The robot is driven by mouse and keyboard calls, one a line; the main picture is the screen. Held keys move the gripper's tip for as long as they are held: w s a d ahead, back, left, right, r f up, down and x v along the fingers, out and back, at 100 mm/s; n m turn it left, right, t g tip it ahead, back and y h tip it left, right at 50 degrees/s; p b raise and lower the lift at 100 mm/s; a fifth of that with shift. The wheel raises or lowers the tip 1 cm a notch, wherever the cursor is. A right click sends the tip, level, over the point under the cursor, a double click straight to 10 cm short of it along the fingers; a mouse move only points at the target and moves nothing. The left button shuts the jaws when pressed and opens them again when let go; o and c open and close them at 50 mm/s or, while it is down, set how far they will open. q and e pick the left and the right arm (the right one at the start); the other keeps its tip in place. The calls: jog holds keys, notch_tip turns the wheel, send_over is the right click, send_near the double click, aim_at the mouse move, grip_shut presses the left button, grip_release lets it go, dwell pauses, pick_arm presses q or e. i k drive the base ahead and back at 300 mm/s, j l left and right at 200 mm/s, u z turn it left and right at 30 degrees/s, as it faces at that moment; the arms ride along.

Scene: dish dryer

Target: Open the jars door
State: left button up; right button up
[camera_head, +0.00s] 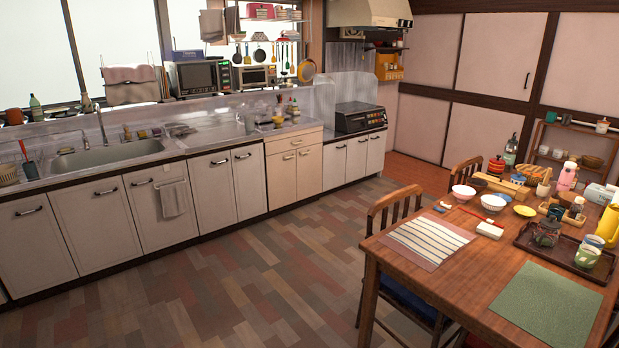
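Neither of my grippers is in the head view. Several white cabinet doors run under the counter, among them a far-left door (35,245), a door with a hanging towel (174,198) and a door left of the drawers (213,190). All look shut, with dark bar handles. A beige cabinet (281,180) with drawers on top stands right of them, also shut. White doors (357,158) under the stove look shut. Pale wall panels (500,55) at the back right are closed. I cannot tell which door is the jars door; no jars show behind any door.
A wooden table (460,285) with dishes, a teapot (546,232) and placemats fills the right side. Chairs (395,210) stand at its left edge. The floor (220,290) between the counter and the table is clear. A sink (105,155) is set in the counter.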

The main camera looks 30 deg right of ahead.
aim_at(308, 159)
jog(key=i+l, duration=0.7)
jog(key=i, duration=0.15)
jog(key=i+l, duration=0.1)
jog(key=i, duration=0.45)
jog(key=i+l, duration=0.15)
jog(key=i, duration=0.4)
jog(key=i+l+u, duration=0.1)
jog(key=i, duration=0.45)
jog(key=i+l, duration=0.15)
jog(key=i, duration=0.4)
jog(key=i+l+u, duration=0.1)
jog(key=i+l, duration=1.55)
